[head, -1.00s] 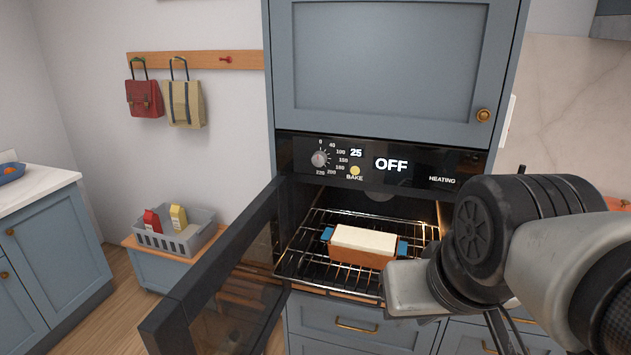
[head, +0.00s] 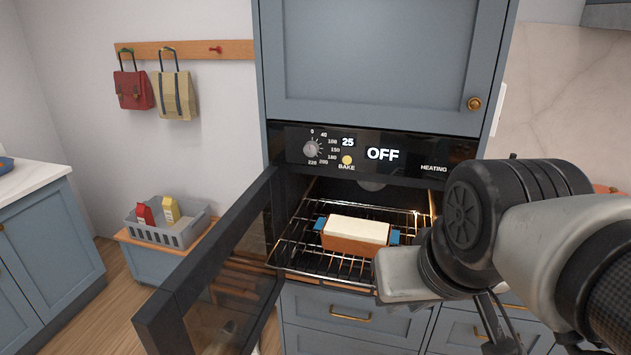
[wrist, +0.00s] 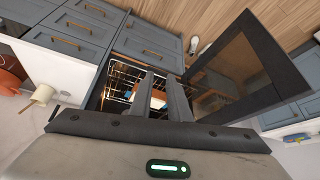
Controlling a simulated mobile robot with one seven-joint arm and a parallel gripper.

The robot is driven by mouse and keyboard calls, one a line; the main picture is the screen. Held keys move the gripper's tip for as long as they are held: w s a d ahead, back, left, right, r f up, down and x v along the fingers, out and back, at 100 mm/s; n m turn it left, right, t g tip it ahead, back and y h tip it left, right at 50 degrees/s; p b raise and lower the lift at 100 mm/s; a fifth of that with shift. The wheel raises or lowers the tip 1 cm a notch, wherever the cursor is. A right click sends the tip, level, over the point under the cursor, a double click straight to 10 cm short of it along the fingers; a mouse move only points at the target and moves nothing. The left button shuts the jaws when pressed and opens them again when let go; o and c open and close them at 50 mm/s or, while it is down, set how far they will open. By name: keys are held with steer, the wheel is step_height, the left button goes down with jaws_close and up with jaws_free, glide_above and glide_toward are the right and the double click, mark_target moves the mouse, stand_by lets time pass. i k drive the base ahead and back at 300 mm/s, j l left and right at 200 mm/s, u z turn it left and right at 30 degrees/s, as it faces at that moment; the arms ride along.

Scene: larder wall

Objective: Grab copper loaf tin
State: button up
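The copper loaf tin (head: 351,243) has blue end grips and a pale, flat-topped filling. It sits on the wire rack (head: 300,245) inside the open oven. In the wrist view part of the tin (wrist: 157,101) shows between and beyond my fingers. My gripper (wrist: 161,76) is open, its two dark fingers apart with nothing held between them. It points toward the oven and is apart from the tin. In the head view the fingertips cannot be made out.
The oven door (head: 215,275) hangs open on the left, swung outward. The oven panel (head: 370,152) reads OFF and 25. Drawers (head: 345,315) lie below the oven. A grey basket (head: 185,235) with cartons stands on a low cabinet at left. Two bags hang on the wall rail (head: 190,50).

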mark_target(360, 238)
steer(key=i+l+u, duration=0.1)
steer(key=i+l, duration=0.15)
steer(key=i, duration=0.2)
steer(key=i+l+u, duration=0.1)
steer(key=i+l, duration=0.15)
steer(key=i, duration=0.15)
steer(key=u, duration=1.45)
